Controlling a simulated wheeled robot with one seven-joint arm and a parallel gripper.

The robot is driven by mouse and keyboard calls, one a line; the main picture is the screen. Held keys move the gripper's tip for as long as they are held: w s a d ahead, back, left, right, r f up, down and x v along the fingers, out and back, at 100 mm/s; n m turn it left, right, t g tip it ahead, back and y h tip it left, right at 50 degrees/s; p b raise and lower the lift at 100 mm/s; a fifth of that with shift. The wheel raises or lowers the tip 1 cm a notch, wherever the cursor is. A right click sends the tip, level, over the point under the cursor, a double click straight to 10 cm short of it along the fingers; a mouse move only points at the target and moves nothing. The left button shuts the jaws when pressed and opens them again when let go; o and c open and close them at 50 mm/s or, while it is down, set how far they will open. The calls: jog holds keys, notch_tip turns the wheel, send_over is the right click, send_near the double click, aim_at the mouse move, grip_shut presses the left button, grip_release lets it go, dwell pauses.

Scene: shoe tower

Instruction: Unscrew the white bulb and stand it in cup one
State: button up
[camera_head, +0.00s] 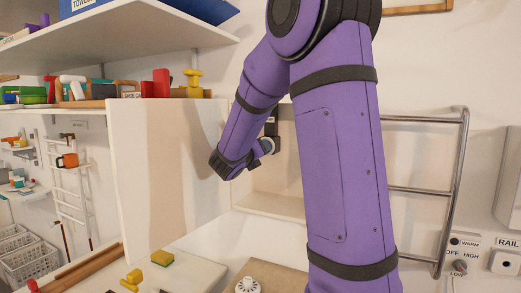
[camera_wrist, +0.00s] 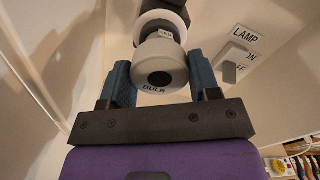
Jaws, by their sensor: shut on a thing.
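The white bulb (camera_wrist: 160,62), marked BULB, sits between the two blue fingers of my gripper (camera_wrist: 160,82) in the wrist view. My gripper is shut on it. Behind the bulb are a white ring (camera_wrist: 165,18) and a dark lamp fitting, in line with it. I cannot tell whether the bulb is still threaded in. In the head view, a small pale round end (camera_head: 267,145) shows beside my purple wrist, under a dark fitting (camera_head: 271,128) in an open cabinet. I cannot make out cup one in either view.
A LAMP switch plate (camera_wrist: 238,58) is beside the fitting. An open white door (camera_head: 155,165) stands left of my arm. A shelf (camera_head: 145,100) with colourful items is at upper left. A metal rail rack (camera_head: 445,190) is at right. Yellow pieces (camera_head: 162,258) and a white round part (camera_head: 248,286) are below.

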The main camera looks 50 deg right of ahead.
jog(key=shift+s+a, duration=0.2)
jog(key=shift+a, duration=0.5)
dwell(0.8)
jog(key=shift+v, duration=0.95)
jog(key=shift+f, duration=0.1)
